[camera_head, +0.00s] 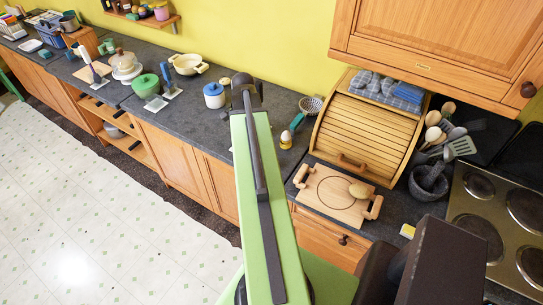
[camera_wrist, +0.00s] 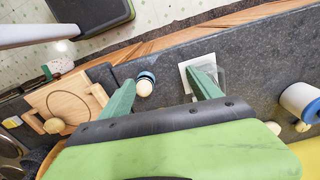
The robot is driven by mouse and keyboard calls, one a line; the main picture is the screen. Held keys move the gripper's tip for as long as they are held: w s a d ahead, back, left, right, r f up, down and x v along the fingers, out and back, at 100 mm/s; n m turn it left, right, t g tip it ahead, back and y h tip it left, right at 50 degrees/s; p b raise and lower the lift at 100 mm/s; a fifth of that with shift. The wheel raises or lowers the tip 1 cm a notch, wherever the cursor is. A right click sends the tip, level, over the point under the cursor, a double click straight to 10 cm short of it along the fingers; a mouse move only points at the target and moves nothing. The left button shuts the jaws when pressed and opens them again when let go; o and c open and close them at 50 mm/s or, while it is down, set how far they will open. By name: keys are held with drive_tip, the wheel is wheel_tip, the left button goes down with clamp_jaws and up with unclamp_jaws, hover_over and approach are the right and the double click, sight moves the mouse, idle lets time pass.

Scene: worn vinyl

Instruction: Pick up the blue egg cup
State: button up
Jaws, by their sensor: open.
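In the wrist view a small blue egg cup (camera_wrist: 147,76) with a pale egg in it stands on the dark worktop near its front edge. It shows between my spread fingers, closer to the left one. My gripper (camera_wrist: 167,77) is open and empty, with green fingers and nothing between them in contact. In the head view my gripper (camera_head: 247,92) is seen from behind over the worktop, and my arm covers the area around it. I cannot make out the blue egg cup there. A yellow egg cup (camera_head: 286,145) with an egg stands right of my arm.
A white tile (camera_wrist: 185,75) with a clear object lies by my right finger. A wooden board (camera_head: 312,201) and a roll-top bread bin (camera_head: 365,130) stand to the right in the head view. A blue-lidded jar (camera_head: 214,98) stands left of my arm.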

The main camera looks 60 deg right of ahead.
drive_tip(key=s+d+r+m, duration=0.2)
drive_tip(key=s+d+m, duration=0.1)
drive_tip(key=s+d, duration=0.35)
drive_tip(key=f+b, duration=0.7)
drive_tip(key=f, duration=0.1)
drive_tip(key=f+b, duration=0.4)
drive_tip(key=shift+a+f+b, duration=0.3)
drive_tip(key=shift+b, duration=0.05)
wheel_tip(320, 180, down, 5)
drive_tip(key=b, duration=0.5)
drive_tip(key=shift+w+a+f, duration=0.1)
drive_tip(key=shift+a+f, duration=0.05)
drive_tip(key=shift+r, duration=0.2)
drive_tip(key=shift+c, duration=0.3)
clamp_jaws()
